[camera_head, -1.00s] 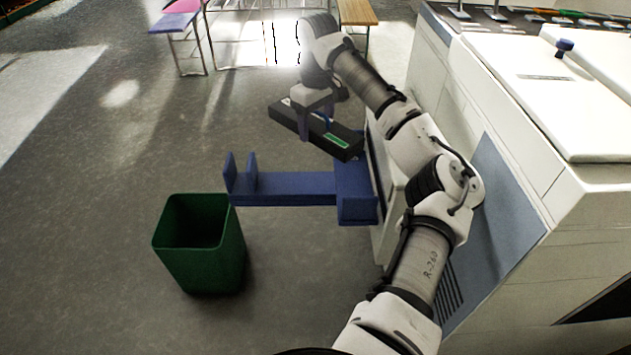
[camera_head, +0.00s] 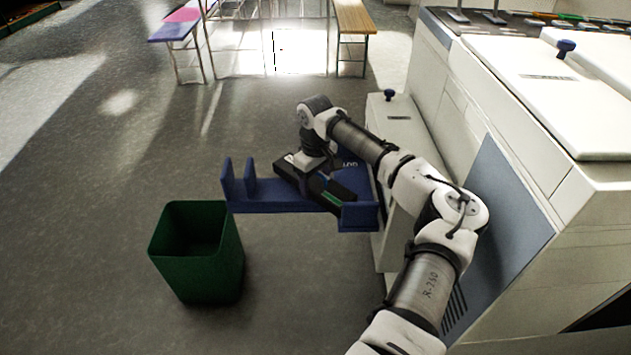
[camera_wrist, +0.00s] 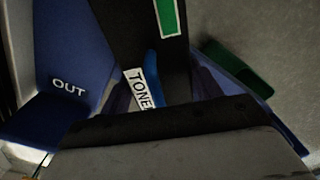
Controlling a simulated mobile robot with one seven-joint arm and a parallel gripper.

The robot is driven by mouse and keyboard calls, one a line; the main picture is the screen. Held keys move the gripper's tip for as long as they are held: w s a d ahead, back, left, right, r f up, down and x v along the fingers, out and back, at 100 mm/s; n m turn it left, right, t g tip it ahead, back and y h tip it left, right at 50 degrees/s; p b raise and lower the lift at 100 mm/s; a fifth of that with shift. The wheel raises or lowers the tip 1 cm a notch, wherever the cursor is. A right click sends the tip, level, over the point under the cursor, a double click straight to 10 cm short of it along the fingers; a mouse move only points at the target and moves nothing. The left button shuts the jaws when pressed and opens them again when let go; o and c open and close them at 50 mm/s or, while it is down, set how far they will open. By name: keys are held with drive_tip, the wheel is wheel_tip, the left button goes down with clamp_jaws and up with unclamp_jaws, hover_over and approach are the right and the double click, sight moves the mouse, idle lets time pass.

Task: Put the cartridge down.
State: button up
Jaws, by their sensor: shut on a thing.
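The cartridge (camera_head: 341,195) is a long black block with a green label and a white "TONE…" label. It also shows in the wrist view (camera_wrist: 130,30). My gripper (camera_head: 314,172) is shut on it and holds it from above. The cartridge lies slantwise over the blue cradle (camera_head: 265,199), which juts from the machine's side and has two upright prongs at its left end. I cannot tell whether the cartridge touches the cradle. The wrist view shows a blue panel (camera_wrist: 60,50) marked "OUT" beside the cartridge. The gripper's body hides part of the cartridge.
A green bin (camera_head: 222,264) stands on the floor below and left of the cradle. The large white machine (camera_head: 560,100) fills the right side, with a lower white cabinet (camera_head: 405,130) beside the cradle. Benches stand at the back. The floor to the left is clear.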

drive_tip(key=shift+f, duration=0.1)
drive_tip(key=o, duration=1.3)
wheel_tip(320, 180, up, 12)
drive_tip(key=shift+r+p, duration=0.15)
drive_tip(key=shift+p, duration=0.65)
